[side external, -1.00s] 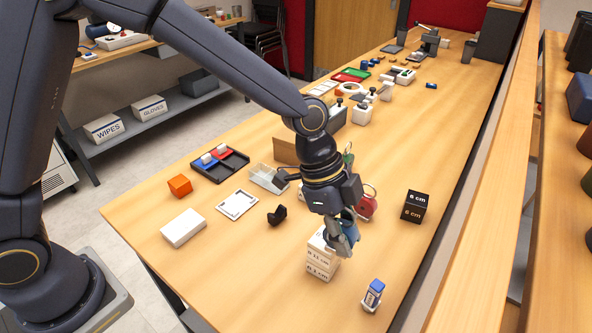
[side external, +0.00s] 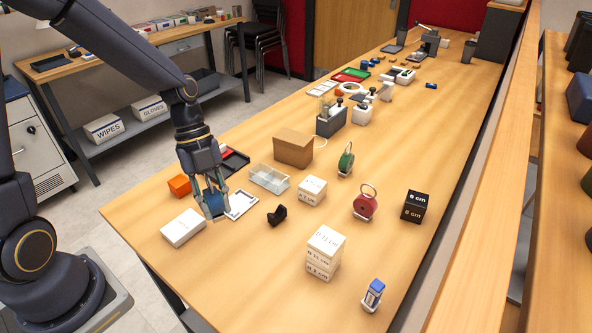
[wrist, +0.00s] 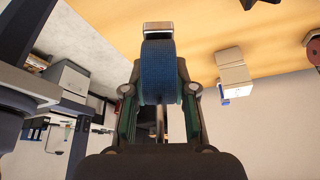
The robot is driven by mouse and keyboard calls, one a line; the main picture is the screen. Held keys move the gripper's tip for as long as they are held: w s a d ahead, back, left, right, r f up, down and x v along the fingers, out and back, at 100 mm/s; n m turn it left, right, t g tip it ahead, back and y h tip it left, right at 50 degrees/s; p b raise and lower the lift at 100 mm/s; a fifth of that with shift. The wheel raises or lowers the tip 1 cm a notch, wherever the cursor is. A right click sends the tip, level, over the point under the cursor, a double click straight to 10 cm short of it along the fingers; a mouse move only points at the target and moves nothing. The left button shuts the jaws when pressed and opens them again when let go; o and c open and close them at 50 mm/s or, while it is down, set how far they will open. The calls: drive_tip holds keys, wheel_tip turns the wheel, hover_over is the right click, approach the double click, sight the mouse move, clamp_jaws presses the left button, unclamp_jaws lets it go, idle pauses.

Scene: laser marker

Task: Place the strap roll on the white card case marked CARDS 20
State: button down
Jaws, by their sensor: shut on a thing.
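The strap roll (side external: 213,201) is blue and sits between the fingers of my gripper (side external: 215,210), which is shut on it. In the wrist view the roll (wrist: 160,70) is a woven blue band with a metal buckle at its far end, pinched between the two fingers of my gripper (wrist: 160,98). A flat white case (side external: 183,228) lies near the table's left edge; its lettering is too small to read, so I take it for the card case. My gripper is above the table, just right of this case. The roll appears held clear of the table.
Near the case are an orange block (side external: 179,186), a white frame (side external: 240,204), a black tape dispenser (side external: 277,215) and a clear tray (side external: 269,179). White stacked blocks (side external: 324,253), a red roll (side external: 365,206) and a black cube (side external: 415,206) stand further right.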

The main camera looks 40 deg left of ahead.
drive_tip(key=s+a+n+t, duration=0.2)
drive_tip(key=s+a+n, duration=0.15)
drive_tip(key=a, duration=0.65)
approach(185, 226)
drive_tip(key=shift+n, duration=0.45)
drive_tip(key=d+f, duration=0.1)
drive_tip(key=f, duration=0.1)
drive_tip(key=d+f, duration=0.2)
drive_tip(key=shift+d+f, duration=0.2)
drive_tip(key=shift+d, duration=0.1)
drive_tip(key=shift+f, duration=0.1)
drive_tip(key=c, duration=0.9)
unclamp_jaws()
drive_tip(key=shift+c, duration=0.2)
